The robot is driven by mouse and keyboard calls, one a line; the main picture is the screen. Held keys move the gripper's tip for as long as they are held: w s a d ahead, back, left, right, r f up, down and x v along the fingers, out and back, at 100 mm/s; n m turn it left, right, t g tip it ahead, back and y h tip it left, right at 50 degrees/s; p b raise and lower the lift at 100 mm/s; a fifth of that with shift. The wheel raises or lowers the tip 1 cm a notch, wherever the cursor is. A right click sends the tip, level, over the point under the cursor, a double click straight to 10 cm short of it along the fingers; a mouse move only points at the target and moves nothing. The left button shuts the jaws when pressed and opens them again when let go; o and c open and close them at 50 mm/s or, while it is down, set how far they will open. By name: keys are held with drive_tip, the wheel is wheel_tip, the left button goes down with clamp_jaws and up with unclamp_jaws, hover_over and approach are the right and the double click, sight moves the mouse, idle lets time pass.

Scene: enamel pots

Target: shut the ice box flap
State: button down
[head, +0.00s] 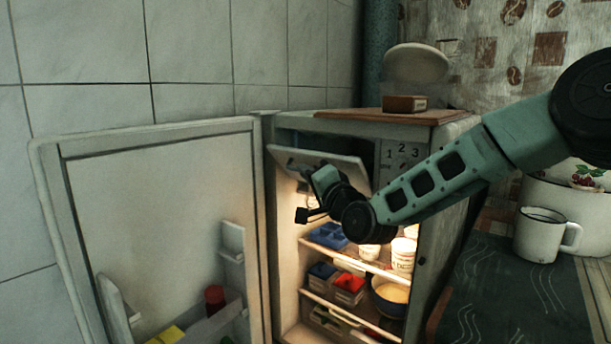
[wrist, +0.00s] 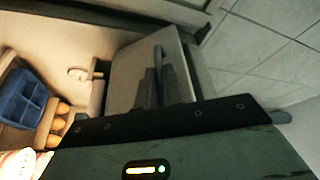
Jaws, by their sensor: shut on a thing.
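The ice box flap (head: 340,163) is a pale panel at the top of the open fridge. It is tilted open, with the dark ice box opening (head: 295,137) showing above it. My gripper (head: 312,178) is at the flap's front face, near its lower middle, and is shut on it. In the wrist view the flap (wrist: 130,75) is a grey-beige panel, with my gripper's dark fingers (wrist: 158,82) together against it. The exact grip point is hard to make out in the head view because my wrist covers it.
The fridge door (head: 160,210) stands wide open at the left. Shelves below hold a blue divided tray (head: 328,235), white tubs (head: 403,255) and a bowl (head: 390,297). A small brown box (head: 405,104) lies on the wooden board on top. A white mug (head: 540,235) stands at the right.

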sight(317, 160)
drive_tip(key=r+m+p, duration=0.1)
drive_tip(key=w+r+m+h+p, duration=0.1)
drive_tip(key=d+r+m+p, duration=0.1)
drive_tip(key=shift+w+d+r+m+g, duration=0.1)
drive_tip(key=shift+w+r+m+g, duration=0.05)
drive_tip(key=shift+w+m+g, duration=0.2)
drive_tip(key=shift+w+d+r+m+g+h+p, duration=0.4)
drive_tip(key=shift+w+d+r+m+p, duration=0.15)
drive_tip(key=shift+m+p, duration=0.3)
drive_tip(key=c, duration=1.5)
unclamp_jaws()
drive_tip(key=shift+f, duration=0.1)
